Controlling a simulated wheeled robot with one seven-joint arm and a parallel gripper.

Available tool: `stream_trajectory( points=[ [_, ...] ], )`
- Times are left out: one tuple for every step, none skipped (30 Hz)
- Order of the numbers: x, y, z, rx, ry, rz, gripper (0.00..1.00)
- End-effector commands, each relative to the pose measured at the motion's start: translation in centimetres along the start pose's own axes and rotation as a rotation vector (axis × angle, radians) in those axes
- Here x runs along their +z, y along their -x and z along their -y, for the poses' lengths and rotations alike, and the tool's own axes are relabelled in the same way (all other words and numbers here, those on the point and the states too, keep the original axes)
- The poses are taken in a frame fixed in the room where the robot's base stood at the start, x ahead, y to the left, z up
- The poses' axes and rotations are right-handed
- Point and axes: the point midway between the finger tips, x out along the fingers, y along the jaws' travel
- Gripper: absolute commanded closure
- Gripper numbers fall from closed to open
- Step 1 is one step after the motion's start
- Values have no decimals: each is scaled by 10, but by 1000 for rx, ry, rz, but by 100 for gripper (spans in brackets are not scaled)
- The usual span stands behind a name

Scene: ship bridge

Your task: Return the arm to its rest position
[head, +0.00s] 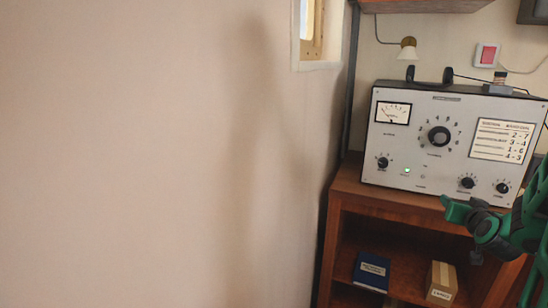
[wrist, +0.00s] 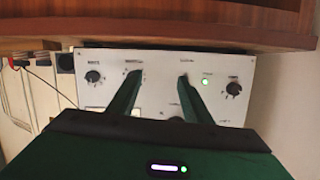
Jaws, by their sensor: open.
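My green arm enters the head view at the right edge. My gripper (head: 462,208) is in front of the lower part of a grey radio set (head: 455,110), near its lower right knobs. In the wrist view my gripper (wrist: 160,78) has its two dark green fingers apart, with only the set's panel (wrist: 158,64) visible between them. The gripper is open and empty. I cannot tell how far the fingertips are from the panel. Most of the arm is outside the head view.
The set stands on a wooden cabinet (head: 345,184). A blue box (head: 371,270) and a tan box (head: 441,282) are on its shelf. A plain wall (head: 150,150) fills the left. A small lamp (head: 407,50) and a red-and-white wall box (head: 487,55) are above the set.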

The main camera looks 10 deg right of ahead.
Motion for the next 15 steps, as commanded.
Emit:
stream_trajectory(
  points=[
    [5, 6, 12, -26, 18, 54, 55],
    [11, 10, 18, -37, 28, 94, 55],
    [20, 17, 24, -50, 40, 148, 55],
    [25, 22, 28, -59, 49, 186, 55],
    [31, 28, 32, -66, 57, 226, 55],
    [39, 36, 36, -72, 67, 280, 55],
    [44, 43, 39, -76, 75, 319, 55],
    [50, 50, 41, -79, 82, 360, 55],
    [58, 60, 44, -81, 89, 412, 55],
    [63, 68, 44, -80, 96, 452, 55],
    [68, 77, 46, -81, 101, 492, 55],
    [75, 89, 46, -77, 105, 544, 55],
    [80, 98, 46, -74, 110, 583, 55],
    [84, 108, 46, -70, 113, 622, 55],
    [90, 122, 46, -64, 115, 675, 55]
  ],
)
